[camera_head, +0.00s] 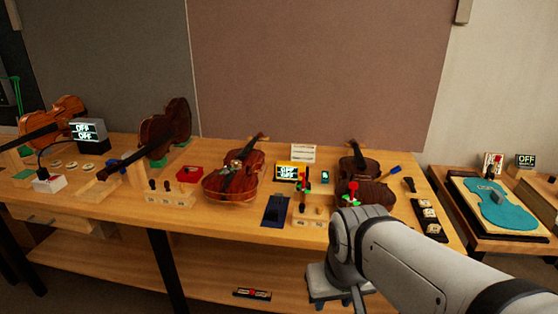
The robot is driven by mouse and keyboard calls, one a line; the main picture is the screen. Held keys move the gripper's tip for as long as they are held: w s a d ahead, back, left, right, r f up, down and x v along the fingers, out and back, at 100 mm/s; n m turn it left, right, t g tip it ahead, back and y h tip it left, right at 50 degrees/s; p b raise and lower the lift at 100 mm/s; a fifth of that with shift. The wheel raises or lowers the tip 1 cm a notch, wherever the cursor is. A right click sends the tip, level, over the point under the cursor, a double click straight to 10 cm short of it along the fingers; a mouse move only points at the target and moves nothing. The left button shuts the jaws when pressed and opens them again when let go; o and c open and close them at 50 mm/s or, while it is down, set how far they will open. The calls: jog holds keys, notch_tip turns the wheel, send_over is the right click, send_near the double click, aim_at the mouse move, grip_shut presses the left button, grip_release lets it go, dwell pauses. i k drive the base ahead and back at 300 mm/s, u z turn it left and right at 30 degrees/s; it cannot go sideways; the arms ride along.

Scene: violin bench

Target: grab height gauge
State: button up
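I cannot tell for sure which thing is the height gauge. A small upright red, green and black device (304,184) stands on the bench beside a yellow-framed display (290,171) reading OFF. A similar red and green piece (351,192) shows in front of the right-hand violin (361,173). My arm reaches in from the lower right and bends down before the bench's front edge. My gripper (336,300) is low in the picture, in front of the bench and apart from these devices. Its fingertips are small and partly cut off, so its opening is unclear.
The wooden bench (120,214) holds several violins, a red box (189,174), a dark blue pad (275,211) and small wooden blocks. A black bar with a red middle (252,293) lies on the lower shelf. A side table at right carries a teal violin-shaped form (507,212).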

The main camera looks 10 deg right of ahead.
aim_at(326, 174)
jog(key=u, duration=0.05)
jog(key=i, duration=1.3)
jog(key=z, duration=0.6)
jog(key=k, duration=0.8)
jog(key=z, duration=0.15)
jog(key=i, duration=0.85)
jog(key=u, duration=0.1)
